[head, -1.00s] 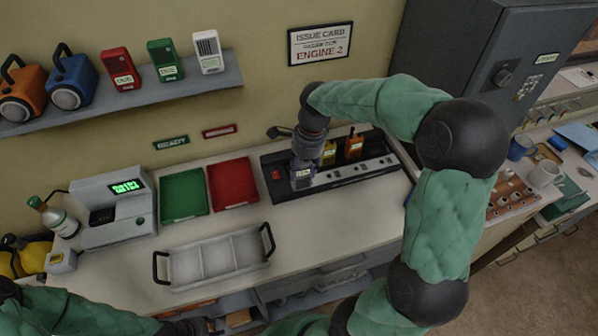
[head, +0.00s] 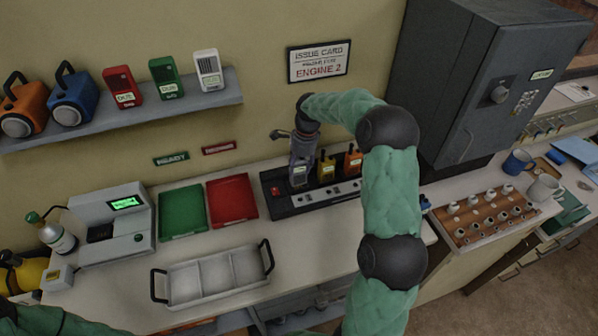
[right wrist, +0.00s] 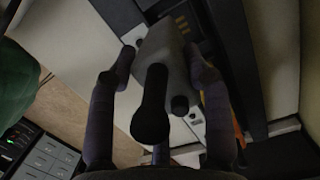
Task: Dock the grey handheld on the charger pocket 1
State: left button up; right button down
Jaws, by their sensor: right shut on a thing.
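My right gripper (head: 301,163) is shut on the grey handheld (head: 299,178) at the left part of the black charger (head: 294,211). The handheld is roughly upright, in line with a yellow handheld (head: 326,168) and an orange handheld (head: 353,160) to its right. In the right wrist view the grey handheld (right wrist: 170,50), with its dark antenna, is between the fingers (right wrist: 155,75). Its lower end is hard to see, so I cannot tell whether it is seated in a pocket. My left gripper is out of view.
A red tray (head: 232,200) and a green tray (head: 183,212) lie left of the charger. A white divided carrier (head: 213,281) stands in front. A dark grey cabinet (head: 490,90) stands at the right. The counter before the charger is clear.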

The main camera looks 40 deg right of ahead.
aim_at(299, 172)
jog(key=shift+w+d+f, duration=0.35)
jog(key=shift+w+f, duration=0.1)
jog(key=shift+f, duration=0.2)
jog(key=shift+w+d+f, duration=0.35)
jog(key=shift+w+f, duration=0.1)
jog(key=shift+f, duration=1.65)
jog(key=shift+f, duration=0.15)
jog(key=c, duration=0.5)
grip_release()
jog(key=shift+c, duration=0.2)
jog(key=r, duration=0.4)
jog(key=d+r, duration=0.1)
jog(key=r, duration=0.7)
jog(key=shift+s+d+p, duration=0.3)
jog(key=shift+s, duration=0.05)
jog(key=shift+r, duration=0.15)
